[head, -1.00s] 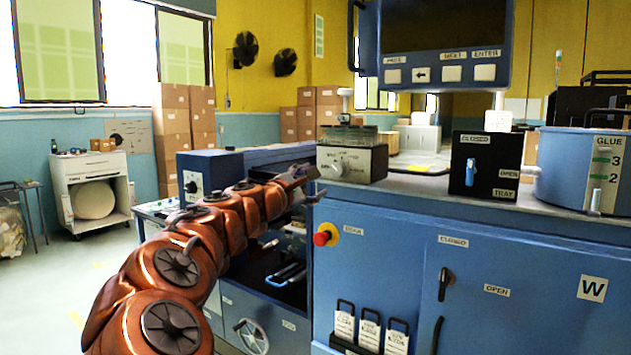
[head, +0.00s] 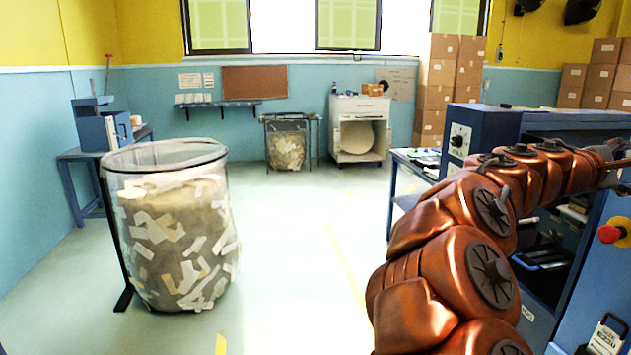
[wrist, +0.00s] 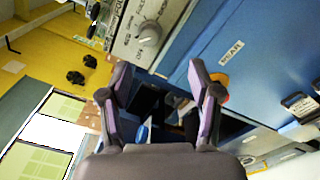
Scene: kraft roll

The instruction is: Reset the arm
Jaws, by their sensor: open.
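My copper-coloured arm reaches up from the lower right in the head view and stretches towards the right edge. Its far end lies by the blue machine (head: 590,290), and the fingertips are hard to make out there. In the wrist view my gripper (wrist: 158,82) is open, with its two purple-lined fingers apart and nothing between them. The fingers point towards the machine's blue front (wrist: 255,60). A grey control box with a knob (wrist: 148,35) is just beyond the left finger. The red emergency stop (head: 609,234) sits near the arm's end, partly behind the right finger in the wrist view.
A large clear bin of paper scraps (head: 180,240) stands on the floor at left. A white cabinet with a roll (head: 358,105) and a smaller scrap bin (head: 287,145) stand at the back. Stacked cartons (head: 437,95) are behind the machine. The middle floor is clear.

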